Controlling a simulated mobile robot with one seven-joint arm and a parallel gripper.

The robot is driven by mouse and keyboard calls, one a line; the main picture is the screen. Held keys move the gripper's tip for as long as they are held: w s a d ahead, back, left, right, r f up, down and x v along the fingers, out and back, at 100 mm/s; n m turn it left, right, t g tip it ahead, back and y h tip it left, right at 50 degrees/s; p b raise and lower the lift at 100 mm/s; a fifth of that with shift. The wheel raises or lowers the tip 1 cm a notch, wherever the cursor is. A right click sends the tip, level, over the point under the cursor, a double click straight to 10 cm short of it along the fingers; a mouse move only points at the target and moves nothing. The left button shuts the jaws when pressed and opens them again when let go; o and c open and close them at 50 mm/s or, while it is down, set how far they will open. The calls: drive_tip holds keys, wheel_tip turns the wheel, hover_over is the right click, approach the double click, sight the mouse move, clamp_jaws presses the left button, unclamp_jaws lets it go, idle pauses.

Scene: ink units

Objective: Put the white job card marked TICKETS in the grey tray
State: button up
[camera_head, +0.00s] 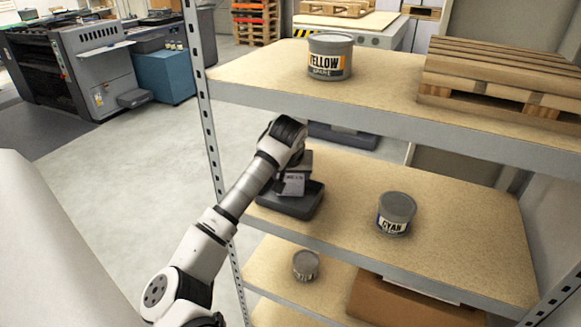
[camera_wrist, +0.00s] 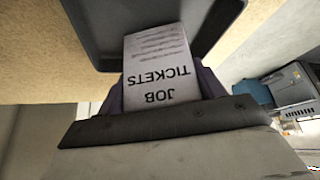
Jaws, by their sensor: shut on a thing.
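The white job card (camera_wrist: 158,62) reads JOB TICKETS, upside down in the wrist view, with smaller lines of print. My gripper (camera_wrist: 160,92) is shut on it, dark fingers at both sides of the card. The grey tray (camera_head: 285,208) stands on the middle shelf near its left front edge. In the head view the card (camera_head: 292,185) hangs from my gripper (camera_head: 291,170) in front of or over the tray; the exact gap is hard to tell. The tray's dark inside and rim (camera_wrist: 88,22) show behind the card in the wrist view.
A CYAN can (camera_head: 395,214) stands right of the tray. A YELLOW can (camera_head: 330,58) and a wooden pallet (camera_head: 500,75) are on the upper shelf. A small can (camera_head: 306,266) and a cardboard box (camera_head: 400,304) are below. A shelf post (camera_head: 212,150) stands left.

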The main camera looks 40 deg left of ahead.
drive_tip(key=shift+f, duration=0.1)
drive_tip(key=shift+f, duration=0.1)
drive_tip(key=o, duration=1)
drive_tip(key=shift+s+d+r+b, duration=0.1)
drive_tip(key=shift+s+r+b, duration=0.1)
drive_tip(key=shift+r+b, duration=0.35)
drive_tip(key=s+d+b, duration=0.1)
drive_tip(key=s+d, duration=0.1)
drive_tip(key=s, duration=0.1)
drive_tip(key=s+d+b, duration=0.2)
drive_tip(key=s, duration=0.1)
drive_tip(key=s+d+b, duration=0.1)
drive_tip(key=s+d, duration=0.1)
drive_tip(key=s, duration=0.1)
drive_tip(key=shift+d+b, duration=0.25)
drive_tip(key=shift+b, duration=0.1)
drive_tip(key=shift+s+d+r, duration=0.15)
drive_tip(key=shift+s+d, duration=0.2)
drive_tip(key=shift+s, duration=0.05)
